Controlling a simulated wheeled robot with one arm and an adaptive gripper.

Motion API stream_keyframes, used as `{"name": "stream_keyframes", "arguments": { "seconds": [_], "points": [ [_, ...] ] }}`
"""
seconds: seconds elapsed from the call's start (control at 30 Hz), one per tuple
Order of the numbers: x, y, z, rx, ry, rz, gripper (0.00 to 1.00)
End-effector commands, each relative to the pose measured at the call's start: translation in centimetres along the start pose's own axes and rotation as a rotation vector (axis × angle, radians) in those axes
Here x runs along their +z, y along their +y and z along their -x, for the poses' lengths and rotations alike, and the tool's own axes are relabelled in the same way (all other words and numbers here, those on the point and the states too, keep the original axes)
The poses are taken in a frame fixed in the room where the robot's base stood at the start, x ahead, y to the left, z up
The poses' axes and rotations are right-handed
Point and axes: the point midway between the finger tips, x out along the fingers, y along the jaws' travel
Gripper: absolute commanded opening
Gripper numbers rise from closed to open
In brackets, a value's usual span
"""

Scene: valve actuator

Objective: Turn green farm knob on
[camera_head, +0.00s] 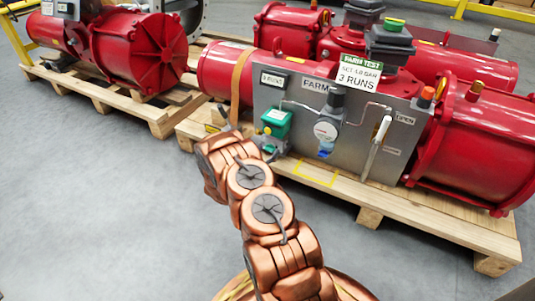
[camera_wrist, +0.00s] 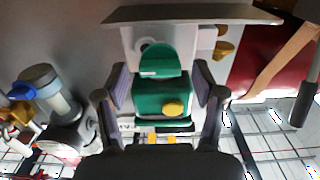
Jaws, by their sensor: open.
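The green farm knob (camera_head: 275,124) is on the grey control panel (camera_head: 262,97) of the red valve actuator, at the panel's left end. In the wrist view the green knob (camera_wrist: 150,95) is near the centre, with a round yellow part (camera_wrist: 173,108) on it. My gripper (camera_wrist: 161,84) is open, with one finger on each side of the knob. Whether the fingers touch it I cannot tell. In the head view my arm reaches up to just below the knob, and the fingers are mostly hidden behind my wrist.
A regulator with a gauge (camera_head: 326,130) and a white-handled lever (camera_head: 382,128) stand to the right on the panel. An orange strap (camera_head: 241,80) runs to the left of it. A wooden pallet (camera_head: 440,222) carries the actuator. Grey floor at left is clear.

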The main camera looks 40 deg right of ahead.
Motion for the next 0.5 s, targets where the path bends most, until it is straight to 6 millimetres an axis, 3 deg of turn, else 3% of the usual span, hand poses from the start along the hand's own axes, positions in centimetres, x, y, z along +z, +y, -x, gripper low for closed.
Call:
{"name": "stream_keyframes", "arguments": {
  "seconds": [0.37, 0.5],
  "points": [
    [-0.02, 0.02, -0.36, 0.000, -0.001, 0.000, 0.69],
    [-0.01, 0.01, -0.35, 0.000, -0.001, 0.000, 0.54]
  ]
}}
